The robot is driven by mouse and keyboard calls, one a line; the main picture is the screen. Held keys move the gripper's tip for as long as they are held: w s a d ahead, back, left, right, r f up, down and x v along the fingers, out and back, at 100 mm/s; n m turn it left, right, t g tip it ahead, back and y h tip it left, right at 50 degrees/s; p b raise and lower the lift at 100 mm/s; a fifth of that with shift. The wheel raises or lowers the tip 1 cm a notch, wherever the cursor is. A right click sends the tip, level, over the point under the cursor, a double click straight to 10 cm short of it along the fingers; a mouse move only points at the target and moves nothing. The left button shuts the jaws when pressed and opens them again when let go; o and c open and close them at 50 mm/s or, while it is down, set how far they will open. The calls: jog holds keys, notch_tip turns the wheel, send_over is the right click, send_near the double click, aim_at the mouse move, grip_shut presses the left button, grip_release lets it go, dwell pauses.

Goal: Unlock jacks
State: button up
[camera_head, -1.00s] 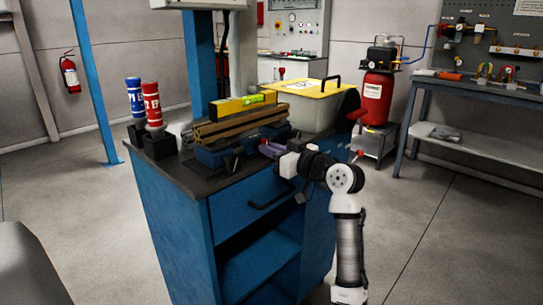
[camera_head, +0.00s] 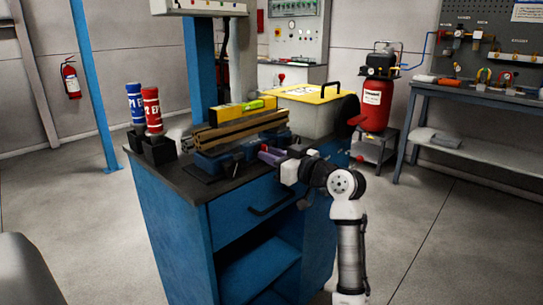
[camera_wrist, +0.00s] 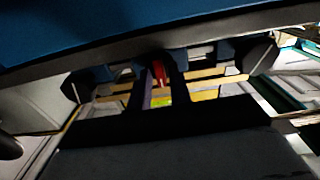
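A blue clamp-like device (camera_head: 212,161) lies on the dark bench top, with wooden bars (camera_head: 240,129) and a yellow level (camera_head: 236,110) above it. I cannot make out any part that is clearly a jack. My gripper (camera_head: 268,154) is at the bench's front edge, by the right end of the blue device. In the wrist view, the two dark fingers of my gripper (camera_wrist: 160,88) stand apart. A small red part (camera_wrist: 158,72) shows between or just beyond them; I cannot tell whether they touch it. Dark rounded ends (camera_wrist: 73,88) flank the wooden bars there.
A grey bin with a yellow lid (camera_head: 312,93) stands behind my arm on the bench. Blue and red bottles (camera_head: 152,108) stand at its left end. A red tank (camera_head: 375,103) and a side table (camera_head: 470,151) are to the right. The floor at right is clear.

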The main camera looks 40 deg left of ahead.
jog(key=s+d, duration=0.1)
jog(key=d, duration=1.2)
jog(key=shift+d+b, duration=0.3)
jog(key=shift+b, duration=0.1)
